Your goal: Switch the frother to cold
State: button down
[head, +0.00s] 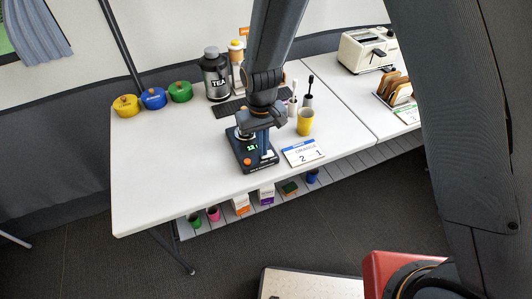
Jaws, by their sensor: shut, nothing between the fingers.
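A dark device (246,164) with a lit green display stands on the white table in the head view; it appears to be the frother. An orange button or knob shows on its front left, and a small pale part shows on its right side. My gripper (265,149) points down over the right part of the device, with its fingers shut and empty. I cannot tell whether the fingertips touch it. The gripper and wrist hide part of the device's back and top. The setting marks are too small to read.
The table's front left is clear.

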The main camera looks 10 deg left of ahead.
jog(key=shift+f, duration=0.2)
jog(key=shift+r, duration=0.15)
jog(key=shift+r+p, duration=0.75)
jog(key=shift+r, duration=0.15)
notch_tip(320, 180, up, 10)
jog(key=p, duration=0.7)
dwell(3.9)
dwell(0.5)
jog(key=s+d+r+m+b, duration=0.1)
jog(key=d+r+m+b, duration=0.1)
jog(key=d, duration=0.6)
jog(key=d+r+m+b, duration=0.1)
jog(key=d+r+b, duration=0.15)
jog(key=d, duration=0.65)
jog(key=s+d+m+t+b, duration=0.1)
jog(key=s+d+m+b, duration=0.2)
jog(key=s+d, duration=0.5)
jog(key=d, duration=0.3)
jog(key=shift+s+d+r, duration=0.25)
